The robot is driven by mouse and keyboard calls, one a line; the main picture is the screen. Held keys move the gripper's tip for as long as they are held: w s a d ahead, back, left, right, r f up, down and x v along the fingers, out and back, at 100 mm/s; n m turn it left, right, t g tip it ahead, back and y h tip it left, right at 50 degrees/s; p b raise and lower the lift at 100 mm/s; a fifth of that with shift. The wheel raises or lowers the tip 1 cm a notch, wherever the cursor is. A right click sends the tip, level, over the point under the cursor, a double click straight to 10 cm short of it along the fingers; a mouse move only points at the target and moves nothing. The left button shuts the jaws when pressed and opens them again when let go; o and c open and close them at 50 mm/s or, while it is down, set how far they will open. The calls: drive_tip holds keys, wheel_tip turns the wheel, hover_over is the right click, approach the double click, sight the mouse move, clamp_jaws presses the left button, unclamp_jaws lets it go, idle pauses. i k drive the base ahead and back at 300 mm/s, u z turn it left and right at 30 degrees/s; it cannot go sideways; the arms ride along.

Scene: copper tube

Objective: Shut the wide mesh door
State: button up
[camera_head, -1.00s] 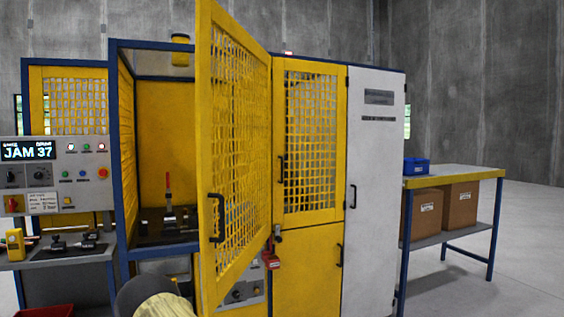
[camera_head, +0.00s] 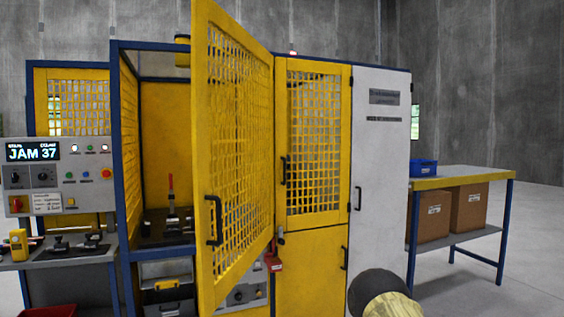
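The wide mesh door (camera_head: 235,150) is yellow with a mesh panel and stands swung open toward me, hinged at its right edge beside the narrower mesh door. Its black handle (camera_head: 214,220) is near its free left edge. Behind it the machine's opening (camera_head: 166,150) shows, with a red-handled lever inside. A rounded dark and pale yellow part of my arm (camera_head: 388,298) shows at the bottom right, apart from the door. My gripper's fingers are not in view.
A control panel reading JAM 37 (camera_head: 55,175) stands at the left. A red padlock-like item (camera_head: 273,262) hangs near the door's hinge side. A narrow mesh door (camera_head: 313,145) and a white cabinet door (camera_head: 379,190) are shut. A table (camera_head: 460,180) with boxes stands right, with bare floor before it.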

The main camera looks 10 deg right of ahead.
sight(213, 294)
drive_tip(key=i, duration=0.95)
drive_tip(key=z, duration=1.35)
drive_tip(key=k, duration=0.75)
drive_tip(key=u, duration=1.25)
